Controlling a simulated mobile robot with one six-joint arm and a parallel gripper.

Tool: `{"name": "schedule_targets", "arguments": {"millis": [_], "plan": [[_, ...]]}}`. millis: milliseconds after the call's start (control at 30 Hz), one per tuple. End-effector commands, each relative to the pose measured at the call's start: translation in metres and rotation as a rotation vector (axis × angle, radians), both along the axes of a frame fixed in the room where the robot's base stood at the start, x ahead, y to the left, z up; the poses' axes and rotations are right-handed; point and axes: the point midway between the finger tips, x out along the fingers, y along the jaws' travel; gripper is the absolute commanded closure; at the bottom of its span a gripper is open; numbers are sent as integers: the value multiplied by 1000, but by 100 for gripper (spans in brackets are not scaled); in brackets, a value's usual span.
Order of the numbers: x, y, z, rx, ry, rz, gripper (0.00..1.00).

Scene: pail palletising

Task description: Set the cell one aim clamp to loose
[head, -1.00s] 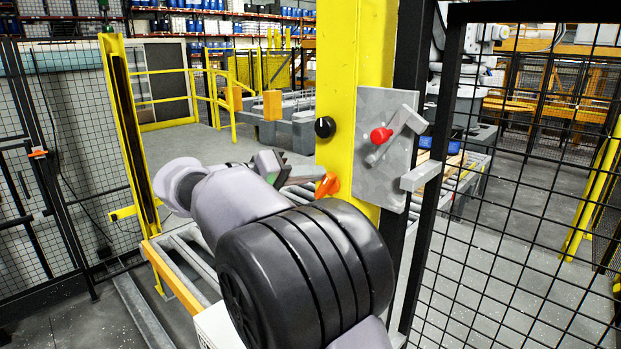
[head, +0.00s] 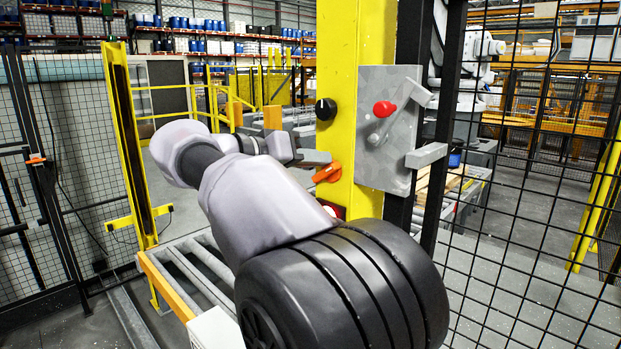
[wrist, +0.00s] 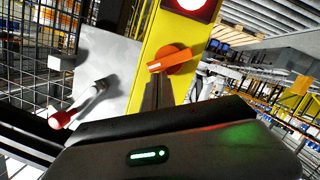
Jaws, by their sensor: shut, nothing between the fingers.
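An orange handle (head: 327,173) sits on the yellow post, slanting down to the left in the head view. It also shows on its round orange base in the wrist view (wrist: 170,61). I see no readable label saying which control is the aim clamp. My gripper (head: 322,158) is shut and empty, its tips close beside the handle. In the wrist view the shut fingers (wrist: 160,80) reach the handle's edge; I cannot tell whether they touch. A grey plate (head: 375,155) beside the post carries a lever with a red ball (head: 385,109).
A black knob (head: 326,109) is above the orange handle, and a red lamp (head: 332,210) is below it. A black mesh fence (head: 530,200) stands to the right. A roller conveyor (head: 190,265) runs low behind my arm.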

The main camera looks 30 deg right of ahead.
Motion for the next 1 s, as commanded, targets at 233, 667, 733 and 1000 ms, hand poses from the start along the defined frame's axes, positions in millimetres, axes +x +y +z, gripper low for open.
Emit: {"name": "schedule_targets", "arguments": {"millis": [233,667,733,1000], "plan": [[-8,-3,-10,79,-210,-2,100],[-16,-6,-10,174,-474,-1,100],[-17,-6,-9,183,-499,-1,100],[-18,-7,-8,203,-550,-1,100]]}}
